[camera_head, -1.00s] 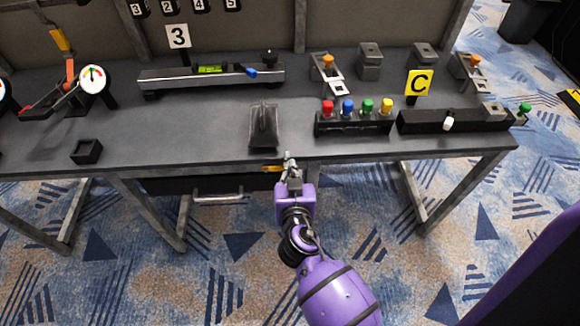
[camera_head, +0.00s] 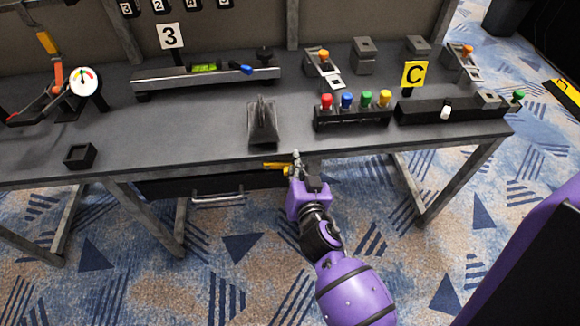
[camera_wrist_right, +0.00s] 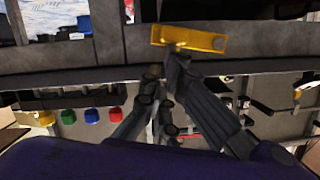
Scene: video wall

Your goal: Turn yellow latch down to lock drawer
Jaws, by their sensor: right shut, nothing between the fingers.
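The yellow latch (camera_head: 276,166) sits on the front edge of the table, above the right end of the dark drawer (camera_head: 160,187). In the head view the latch lies roughly level, pointing left. The wrist view shows it as a yellow bar (camera_wrist_right: 188,39) just beyond my fingertips. My right gripper (camera_head: 297,158) is shut and empty at the right end of the latch; whether it touches the latch I cannot tell. It also shows in the wrist view (camera_wrist_right: 165,75). The drawer appears closed, with a metal handle (camera_head: 218,198) below. My left gripper is not in view.
A dark wedge-shaped stand (camera_head: 263,122) stands on the table (camera_head: 200,150) near the front edge. A block with coloured knobs (camera_head: 352,118) is to its right, and a small black open box (camera_head: 80,155) is at the left. Table legs flank the drawer.

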